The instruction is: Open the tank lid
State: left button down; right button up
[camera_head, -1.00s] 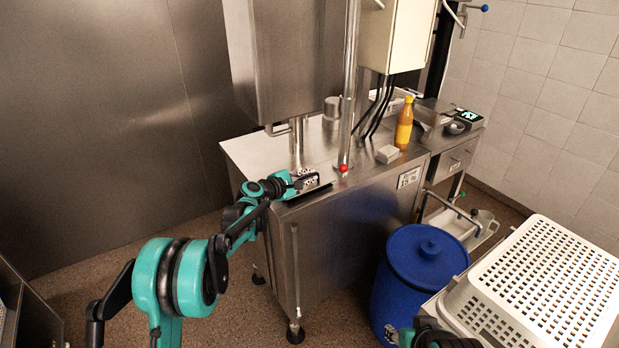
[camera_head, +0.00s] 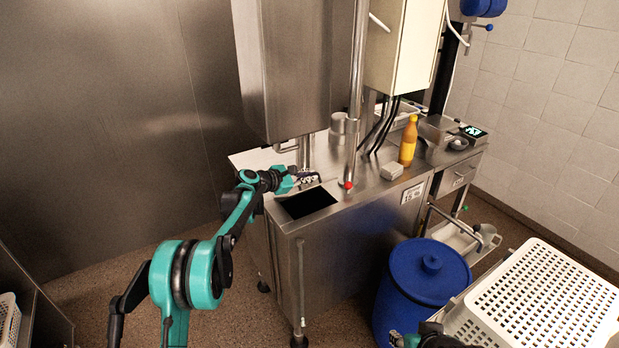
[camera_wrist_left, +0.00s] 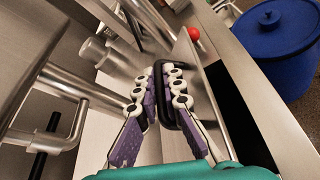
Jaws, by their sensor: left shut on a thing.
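The tank is the steel cabinet (camera_head: 335,240), with a dark rectangular opening (camera_head: 307,203) in its top near the front left. The flat metal lid lies behind this opening, partly uncovering it. My left gripper (camera_head: 308,178) is over the lid, just beyond the opening. In the left wrist view, its purple-padded fingers (camera_wrist_left: 163,88) are shut on the lid's black bar handle (camera_wrist_left: 186,122), with the dark opening (camera_wrist_left: 232,105) to the right.
A vertical steel pipe with a red knob (camera_head: 348,185) stands right of the lid. A steel box (camera_head: 290,70) hangs above. A yellow bottle (camera_head: 408,140) stands farther right. A blue barrel (camera_head: 428,280) and a white perforated basket (camera_head: 545,300) are at the front right.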

pick_arm(q)
jog(key=c, duration=1.9)
grip_release()
jog(key=v, duration=1.2)
jog(key=shift+a, duration=0.1)
